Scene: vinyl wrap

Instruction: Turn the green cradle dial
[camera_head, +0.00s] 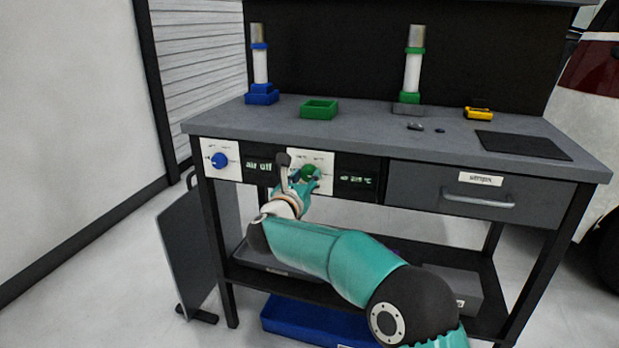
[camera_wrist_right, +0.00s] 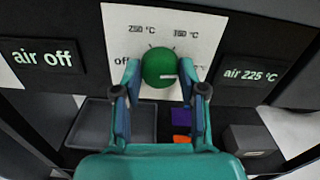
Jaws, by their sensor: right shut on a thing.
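The green cradle dial (camera_head: 309,172) is a round knob on a white panel at the front of the workbench. It also shows in the right wrist view (camera_wrist_right: 159,68), with a pale mark pointing right. My right gripper (camera_head: 303,178) is at the dial, its two fingers on the dial's left and right sides, shut on it. In the right wrist view the fingertips (camera_wrist_right: 160,72) flank the knob. The panel carries temperature labels and "off", and the display (camera_wrist_right: 252,74) to its right reads "air 225 °C". My left gripper is not in view.
A blue dial (camera_head: 220,160) sits on a panel at the left, beside a display (camera_head: 259,165) reading "air off". A closed drawer (camera_head: 480,207) is at the right. Green tray (camera_head: 319,109), blue-collared cylinder (camera_head: 260,65) and green-collared cylinder (camera_head: 413,72) stand on the worktop.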

